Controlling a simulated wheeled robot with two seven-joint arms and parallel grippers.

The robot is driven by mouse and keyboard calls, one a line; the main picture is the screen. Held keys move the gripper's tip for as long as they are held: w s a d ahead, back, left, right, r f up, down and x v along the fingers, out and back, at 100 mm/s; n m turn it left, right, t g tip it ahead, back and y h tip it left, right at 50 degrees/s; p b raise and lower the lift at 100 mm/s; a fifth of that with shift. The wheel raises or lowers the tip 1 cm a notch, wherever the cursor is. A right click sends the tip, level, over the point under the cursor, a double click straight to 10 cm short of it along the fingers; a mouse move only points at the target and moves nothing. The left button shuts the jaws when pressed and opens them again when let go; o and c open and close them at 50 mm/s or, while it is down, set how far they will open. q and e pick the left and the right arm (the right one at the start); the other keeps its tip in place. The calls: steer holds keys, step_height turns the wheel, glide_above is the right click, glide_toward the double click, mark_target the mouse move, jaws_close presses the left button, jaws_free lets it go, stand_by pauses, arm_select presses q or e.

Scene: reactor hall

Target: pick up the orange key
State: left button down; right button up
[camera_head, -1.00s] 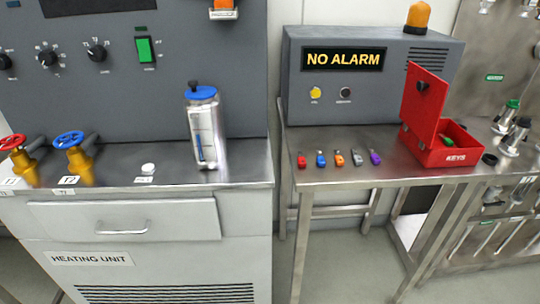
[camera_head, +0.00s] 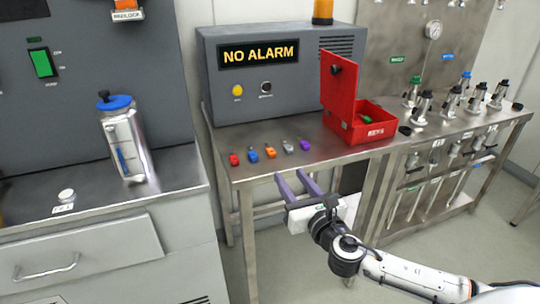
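The orange key (camera_head: 270,151) lies on the steel table (camera_head: 228,168), in a row of small keys. The blue key (camera_head: 253,155) is to its left and the grey key (camera_head: 288,146) to its right. My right gripper (camera_head: 295,180) is in front of the table's front edge, below the row in the picture. Its two purple fingers are spread apart with nothing between them, pointing toward the keys. It is apart from the orange key. My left gripper is not in view.
A red key (camera_head: 233,159) and a purple key (camera_head: 305,145) end the row. An open red key box (camera_head: 362,128) stands to the right. The alarm unit (camera_head: 262,75) stands behind. The heating unit (camera_head: 95,210) with a metal canister (camera_head: 127,145) is at left.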

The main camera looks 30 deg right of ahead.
mark_target(273, 153)
steer(key=shift+n, duration=0.4)
steer(key=x, duration=0.4)
steer(key=r+x, duration=0.1)
steer(key=x, duration=0.1)
steer(key=shift+w+d, duration=0.15)
steer(key=shift+w, duration=0.05)
steer(key=shift+a+x, duration=0.15)
steer(key=shift+x, duration=1.3)
steer(key=shift+a+x, duration=0.2)
steer(key=shift+x, duration=1.3)
steer(key=shift+f, duration=0.1)
jaws_close()
